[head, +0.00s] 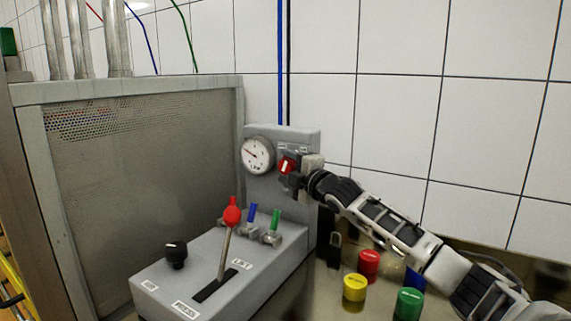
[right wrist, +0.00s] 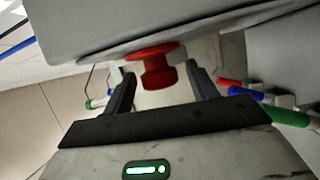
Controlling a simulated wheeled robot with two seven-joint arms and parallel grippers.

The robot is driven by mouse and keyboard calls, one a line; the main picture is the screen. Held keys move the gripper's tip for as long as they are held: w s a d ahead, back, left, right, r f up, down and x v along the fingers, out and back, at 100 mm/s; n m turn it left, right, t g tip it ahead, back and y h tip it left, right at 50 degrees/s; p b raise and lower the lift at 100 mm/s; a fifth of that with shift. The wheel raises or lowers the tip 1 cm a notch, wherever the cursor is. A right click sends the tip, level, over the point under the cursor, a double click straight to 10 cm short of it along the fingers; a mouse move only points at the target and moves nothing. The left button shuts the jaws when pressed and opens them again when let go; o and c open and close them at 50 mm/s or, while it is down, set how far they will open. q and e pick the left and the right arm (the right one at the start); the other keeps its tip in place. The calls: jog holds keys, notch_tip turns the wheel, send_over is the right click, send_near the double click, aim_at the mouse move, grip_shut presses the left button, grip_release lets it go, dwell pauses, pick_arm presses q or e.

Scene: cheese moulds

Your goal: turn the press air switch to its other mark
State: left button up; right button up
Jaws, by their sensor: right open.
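The press air switch is a red round knob (head: 286,165) with a white mark, on the upright grey panel (head: 262,190) right of a white dial gauge (head: 257,156). My right gripper (head: 296,176) is at the panel, right by the knob, and partly covers it. In the right wrist view the red knob (right wrist: 157,72) stands out from the grey panel between the two dark fingers of my right gripper (right wrist: 162,88). The fingers are open, with a gap on each side of the knob. My left gripper is not in view.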

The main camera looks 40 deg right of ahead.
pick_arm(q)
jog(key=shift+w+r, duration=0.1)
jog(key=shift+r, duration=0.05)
pick_arm(e)
jog(key=shift+w, duration=0.5)
